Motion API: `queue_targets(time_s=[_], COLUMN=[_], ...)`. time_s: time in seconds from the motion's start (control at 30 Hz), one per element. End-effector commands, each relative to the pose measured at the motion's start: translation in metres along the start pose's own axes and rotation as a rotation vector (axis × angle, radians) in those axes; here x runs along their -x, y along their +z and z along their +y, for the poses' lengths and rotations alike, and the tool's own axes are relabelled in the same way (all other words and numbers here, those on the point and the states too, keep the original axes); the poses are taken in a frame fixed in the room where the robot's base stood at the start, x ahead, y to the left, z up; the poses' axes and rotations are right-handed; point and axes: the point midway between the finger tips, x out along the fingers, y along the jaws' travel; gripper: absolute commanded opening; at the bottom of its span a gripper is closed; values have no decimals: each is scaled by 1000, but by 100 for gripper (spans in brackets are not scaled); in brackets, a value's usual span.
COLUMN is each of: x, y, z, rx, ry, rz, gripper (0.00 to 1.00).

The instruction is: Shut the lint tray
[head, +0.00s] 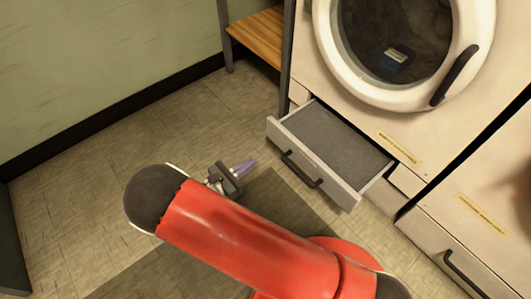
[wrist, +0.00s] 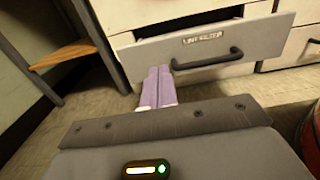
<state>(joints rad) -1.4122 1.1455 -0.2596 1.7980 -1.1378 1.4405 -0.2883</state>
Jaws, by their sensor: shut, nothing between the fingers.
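The lint tray (head: 338,188) is pulled out below the round door of the machine in the head view. Its grey mesh top shows, and a dark bar handle (head: 302,169) is on its front. In the wrist view the tray front (wrist: 262,38) faces me, with a "LINT FILTER" label and the handle (wrist: 208,61). My gripper (head: 249,163) has purple fingers, shut and empty, a short way left of the tray front in the head view. In the wrist view the gripper (wrist: 160,70) points at the lower part of the front, left of the handle. Contact is not visible.
The machine's round door (head: 478,25) is closed above the tray. A second machine with its own handled drawer (head: 465,270) stands at the right. A wooden shelf on dark legs (head: 260,37) is at the left of the machine. The tiled floor (head: 130,150) at left is clear.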

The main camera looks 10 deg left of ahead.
Motion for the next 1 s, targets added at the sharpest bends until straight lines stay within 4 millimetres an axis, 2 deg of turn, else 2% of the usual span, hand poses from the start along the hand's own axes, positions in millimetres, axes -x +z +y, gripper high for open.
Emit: queue_targets(time_s=[0.4, 0.6, 0.8, 1.0], x=[-86, -117, -130, -131], y=[0, 0, 0, 0], z=[-2, -2, -2, -2], rx=[-1, -1, -1, -1], ry=[-8, -8, -5, -5], rz=[1, 1, 2, 2], gripper=[0, 0, 0, 0])
